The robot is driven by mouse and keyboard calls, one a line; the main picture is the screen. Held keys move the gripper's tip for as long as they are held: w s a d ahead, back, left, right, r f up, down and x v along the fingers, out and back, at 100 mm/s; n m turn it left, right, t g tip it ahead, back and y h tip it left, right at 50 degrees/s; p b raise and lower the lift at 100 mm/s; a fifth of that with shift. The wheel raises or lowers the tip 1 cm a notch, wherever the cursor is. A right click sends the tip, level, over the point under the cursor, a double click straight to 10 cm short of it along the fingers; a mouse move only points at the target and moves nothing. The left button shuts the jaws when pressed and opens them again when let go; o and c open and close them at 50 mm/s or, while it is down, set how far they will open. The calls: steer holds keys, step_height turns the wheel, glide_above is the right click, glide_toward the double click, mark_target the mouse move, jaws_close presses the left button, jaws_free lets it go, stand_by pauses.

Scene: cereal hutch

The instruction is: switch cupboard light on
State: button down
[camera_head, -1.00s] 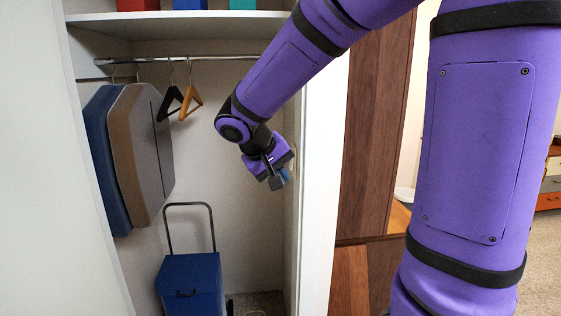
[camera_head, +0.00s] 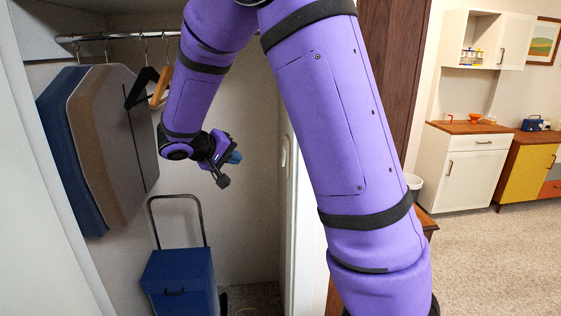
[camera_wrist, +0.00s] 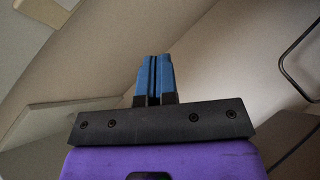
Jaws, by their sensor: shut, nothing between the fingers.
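The cupboard stands open at the left of the head view, with its pale inner back wall (camera_head: 245,215) lit evenly. A small pale upright plate (camera_head: 285,152), which looks like a light switch, is on its right inner side; its on or off position is too small to tell. My gripper (camera_head: 237,157) is inside the cupboard, left of this plate and apart from it in the picture. Its blue fingers point right. In the wrist view, my gripper (camera_wrist: 155,75) has its two fingers together with nothing between them. No switch is recognisable in the wrist view.
Blue and grey-brown garments (camera_head: 105,140) and dark and wooden hangers (camera_head: 161,85) hang from a rail (camera_head: 125,35) at the left. A blue trolley box (camera_head: 180,280) with a tall handle stands below. White cabinets (camera_head: 465,165) stand far right, with open carpet before them.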

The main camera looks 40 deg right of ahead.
mark_target(283, 156)
steer(key=shift+s+d, duration=0.1)
steer(key=s+d+f, duration=0.1)
steer(key=s+d, duration=0.3)
steer(key=d, duration=0.3)
steer(key=shift+s, duration=0.4)
steer(key=shift+d, duration=0.1)
stand_by(1.9)
steer(key=shift+s+d+f, duration=0.1)
steer(key=shift+s+d, duration=0.15)
steer(key=shift+d, duration=0.05)
steer(key=shift+s+d, duration=0.15)
steer(key=shift+d, duration=0.1)
stand_by(0.8)
steer(key=shift+a, duration=0.1)
steer(key=shift+w+a, duration=0.4)
steer(key=shift+a, duration=0.15)
